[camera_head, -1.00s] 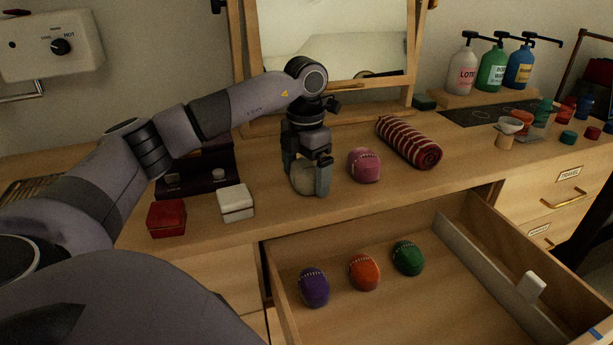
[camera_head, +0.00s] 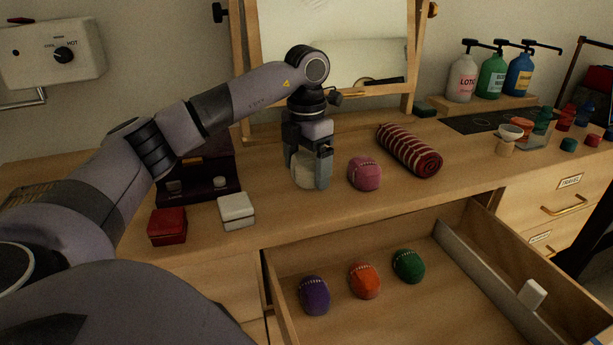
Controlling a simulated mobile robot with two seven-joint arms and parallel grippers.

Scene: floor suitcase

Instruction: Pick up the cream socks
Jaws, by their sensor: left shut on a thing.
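The cream socks (camera_head: 304,171) are a rolled ball, partly hidden between the fingers of my left gripper (camera_head: 309,172). The gripper points down and is shut on them at the wooden dresser top. I cannot tell whether the socks touch the surface or hang just above it. A pink sock ball (camera_head: 364,174) sits close to the right of the gripper. My right gripper is not in view.
An open drawer (camera_head: 447,309) below holds purple (camera_head: 314,295), orange (camera_head: 365,281) and green (camera_head: 408,266) sock balls. A striped rolled towel (camera_head: 409,150) lies behind right. Red (camera_head: 167,226) and white (camera_head: 236,211) boxes stand left. A mirror (camera_head: 333,40) stands behind.

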